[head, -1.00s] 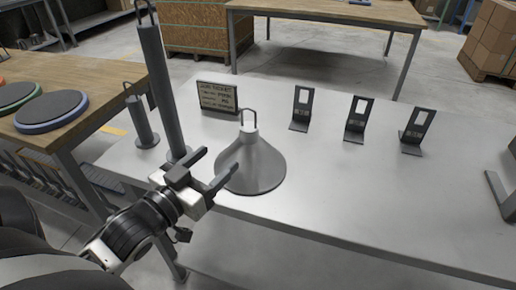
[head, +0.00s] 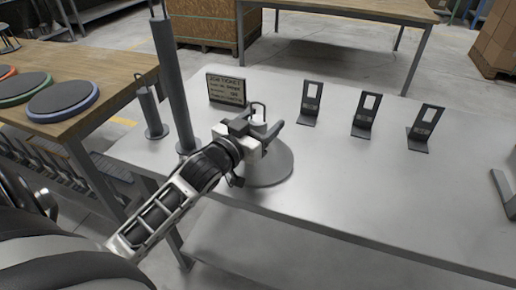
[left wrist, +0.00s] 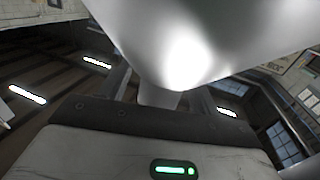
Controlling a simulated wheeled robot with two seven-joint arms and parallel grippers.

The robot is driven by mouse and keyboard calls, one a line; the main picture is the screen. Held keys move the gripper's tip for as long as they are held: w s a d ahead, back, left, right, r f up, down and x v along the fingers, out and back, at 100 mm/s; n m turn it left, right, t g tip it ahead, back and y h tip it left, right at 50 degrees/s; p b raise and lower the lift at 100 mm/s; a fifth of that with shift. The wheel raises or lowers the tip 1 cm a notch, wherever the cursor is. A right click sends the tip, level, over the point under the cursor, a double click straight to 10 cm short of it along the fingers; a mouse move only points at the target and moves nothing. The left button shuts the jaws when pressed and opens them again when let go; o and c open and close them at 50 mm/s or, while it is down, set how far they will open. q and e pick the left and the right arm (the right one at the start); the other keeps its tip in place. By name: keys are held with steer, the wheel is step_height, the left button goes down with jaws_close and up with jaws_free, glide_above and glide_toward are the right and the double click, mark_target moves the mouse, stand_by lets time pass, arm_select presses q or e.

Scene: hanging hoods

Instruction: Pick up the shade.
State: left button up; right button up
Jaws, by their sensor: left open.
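The shade (head: 273,169) is a grey cone with a pale neck and a wire loop on top, standing wide end down on the white table. My left gripper (head: 263,120) is at its top, fingers open on either side of the neck, and it hides part of the cone. In the left wrist view the shade (left wrist: 200,40) fills the upper middle, and its narrow neck lies between the open fingers (left wrist: 163,98). I cannot tell whether either finger touches it. My right gripper is not in view.
A tall grey post (head: 172,85) and a shorter cylinder (head: 152,112) stand left of the shade. A sign (head: 226,88) stands behind it. Several metal brackets (head: 365,115) stand to the right. The front and right of the table (head: 390,200) are largely clear.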

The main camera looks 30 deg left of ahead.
arm_select(q)
steer(key=shift+w, duration=0.1)
jaws_close()
steer(key=shift+r, duration=0.1)
